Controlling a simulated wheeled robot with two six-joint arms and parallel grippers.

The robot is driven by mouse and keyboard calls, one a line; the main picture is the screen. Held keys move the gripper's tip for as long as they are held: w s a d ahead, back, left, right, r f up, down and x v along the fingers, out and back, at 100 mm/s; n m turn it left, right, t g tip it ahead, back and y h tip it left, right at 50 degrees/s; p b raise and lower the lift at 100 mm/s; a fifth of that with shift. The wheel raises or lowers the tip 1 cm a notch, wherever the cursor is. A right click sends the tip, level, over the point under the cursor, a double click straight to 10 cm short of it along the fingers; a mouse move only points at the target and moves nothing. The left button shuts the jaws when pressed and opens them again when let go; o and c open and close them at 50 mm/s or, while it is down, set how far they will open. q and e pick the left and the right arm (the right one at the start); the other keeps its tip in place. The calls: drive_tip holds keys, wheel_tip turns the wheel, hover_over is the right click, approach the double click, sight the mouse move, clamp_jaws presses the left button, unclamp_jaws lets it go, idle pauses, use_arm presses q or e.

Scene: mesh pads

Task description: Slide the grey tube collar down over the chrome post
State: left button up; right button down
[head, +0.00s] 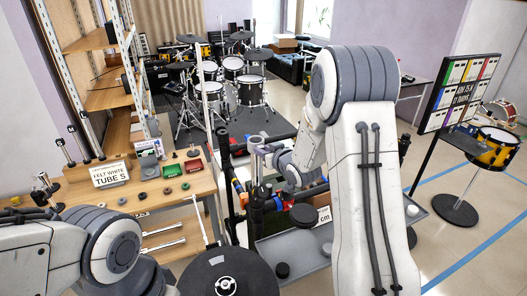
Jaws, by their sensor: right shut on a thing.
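My right gripper (274,151) reaches left from the right arm near the middle of the picture, over the cart. It is shut on a pale grey ring-like piece (256,142), which looks like the grey tube collar. A pale upright (254,168) shows just below this piece and may be the chrome post. The parts overlap, so I cannot tell whether the collar is around the post or only above it. My left arm is in the lower left; its gripper is not in view.
A cart with a grey tray (300,250) stands below my right arm. A round black pad (228,280) is at the bottom. A drum kit (232,88) stands behind.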

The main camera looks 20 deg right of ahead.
drive_tip(key=shift+f+b, duration=5.6)
drive_tip(key=shift+f, duration=0.7)
drive_tip(key=c, duration=0.6)
unclamp_jaws()
drive_tip(key=shift+b+v, duration=0.9)
drive_tip(key=shift+v, duration=4.35)
